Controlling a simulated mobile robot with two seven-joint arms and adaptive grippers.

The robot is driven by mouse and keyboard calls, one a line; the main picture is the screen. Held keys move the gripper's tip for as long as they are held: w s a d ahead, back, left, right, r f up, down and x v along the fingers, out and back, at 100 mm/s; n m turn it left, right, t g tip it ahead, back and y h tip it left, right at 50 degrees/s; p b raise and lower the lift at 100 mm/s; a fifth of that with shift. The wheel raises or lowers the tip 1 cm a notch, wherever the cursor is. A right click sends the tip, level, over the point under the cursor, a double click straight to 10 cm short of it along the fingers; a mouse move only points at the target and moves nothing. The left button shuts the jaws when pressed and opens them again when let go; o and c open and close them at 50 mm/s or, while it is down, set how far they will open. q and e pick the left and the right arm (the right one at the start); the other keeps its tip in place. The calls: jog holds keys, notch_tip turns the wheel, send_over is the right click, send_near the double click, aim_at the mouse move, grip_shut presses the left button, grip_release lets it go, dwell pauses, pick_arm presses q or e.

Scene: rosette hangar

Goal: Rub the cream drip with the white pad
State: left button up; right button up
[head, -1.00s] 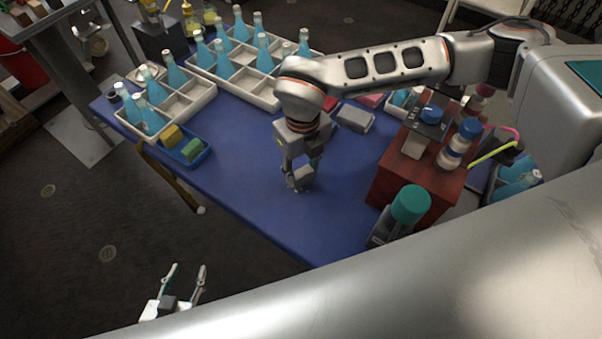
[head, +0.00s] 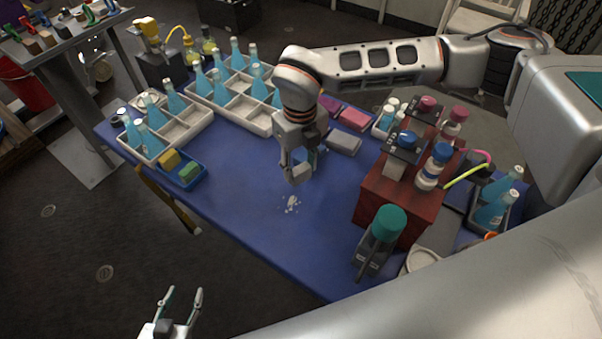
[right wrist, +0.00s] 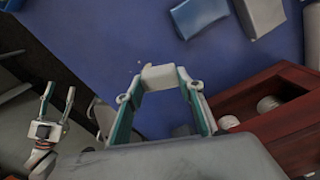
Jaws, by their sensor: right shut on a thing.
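The cream drip (head: 291,204) is a small patch of pale, broken specks on the blue table. My right gripper (head: 299,174) is shut on the white pad (head: 302,171), just beyond the drip in the head view. In the right wrist view the white pad (right wrist: 160,77) sits between the fingertips, with a few pale specks (right wrist: 146,63) of the drip beside it. The pad looks clear of the table, but its exact height is hard to tell. My left gripper (head: 181,299) is open and empty, low in front of the table.
A red wooden box (head: 385,203) with bottles stands right of the drip. White divided crates (head: 205,115) of blue bottles and a blue tray (head: 193,180) with sponges lie left.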

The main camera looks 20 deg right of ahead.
jog(key=shift+r+p, duration=0.4)
jog(key=shift+r, duration=0.7)
pick_arm(q)
jog(key=shift+s+a+r, duration=0.1)
jog(key=shift+s+r, duration=0.15)
jog(key=shift+r, duration=0.5)
pick_arm(e)
jog(key=shift+f, duration=0.1)
pick_arm(q)
jog(key=shift+w, duration=0.2)
